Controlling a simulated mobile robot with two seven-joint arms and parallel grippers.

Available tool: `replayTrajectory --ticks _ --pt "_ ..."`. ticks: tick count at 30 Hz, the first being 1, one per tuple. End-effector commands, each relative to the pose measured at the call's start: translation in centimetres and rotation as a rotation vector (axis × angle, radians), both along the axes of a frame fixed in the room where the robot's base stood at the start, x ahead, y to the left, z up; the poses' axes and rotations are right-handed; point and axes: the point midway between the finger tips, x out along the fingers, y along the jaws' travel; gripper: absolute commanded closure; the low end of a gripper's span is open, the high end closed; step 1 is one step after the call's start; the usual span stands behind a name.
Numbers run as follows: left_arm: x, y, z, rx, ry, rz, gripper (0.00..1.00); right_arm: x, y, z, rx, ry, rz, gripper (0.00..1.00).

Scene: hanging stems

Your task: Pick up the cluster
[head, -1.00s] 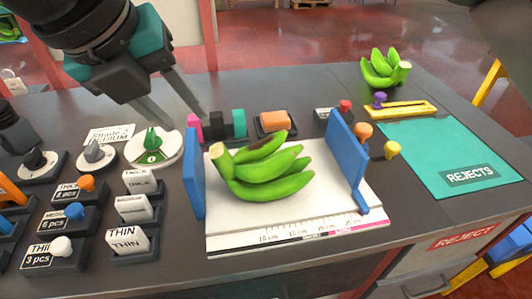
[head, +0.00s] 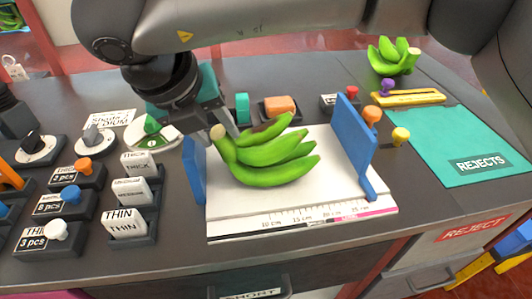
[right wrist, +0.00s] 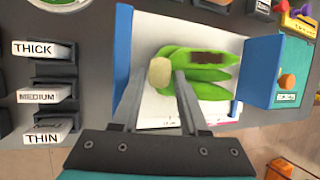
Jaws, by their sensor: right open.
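A cluster of green bananas (head: 275,165) lies on the white measuring board (head: 300,212) between two blue uprights. Its pale cut stem (head: 218,132) points left, toward my right gripper. The cluster also shows in the right wrist view (right wrist: 205,80), with a dark brown patch on one banana. My right gripper (head: 215,128) is open and empty, low over the stem end. In the right wrist view its two fingers (right wrist: 155,97) point at the stem, one to each side. I cannot tell whether they touch it. My left gripper is not in view.
Blue uprights (head: 195,172) (head: 350,145) flank the board. A second green cluster (head: 388,57) stands at the back right, behind a teal REJECTS mat (head: 440,145). Labelled blocks (head: 125,222) and knobs crowd the left. Coloured blocks stand behind the board.

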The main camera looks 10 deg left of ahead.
Motion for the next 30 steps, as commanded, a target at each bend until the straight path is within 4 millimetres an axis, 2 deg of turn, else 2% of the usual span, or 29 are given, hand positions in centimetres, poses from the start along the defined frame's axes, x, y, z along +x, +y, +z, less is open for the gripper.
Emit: replayTrajectory --ticks 6,18,30 --pt "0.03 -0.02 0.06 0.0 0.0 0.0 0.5 0.05 -0.01 -0.03 0.0 0.0 0.0 0.56" --pt "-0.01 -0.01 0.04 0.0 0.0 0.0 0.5 0.03 -0.01 0.0 -0.001 0.0 0.0 1.0" --pt "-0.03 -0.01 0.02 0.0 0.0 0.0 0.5 0.09 -0.03 0.13 -0.001 -0.004 -0.001 1.0"
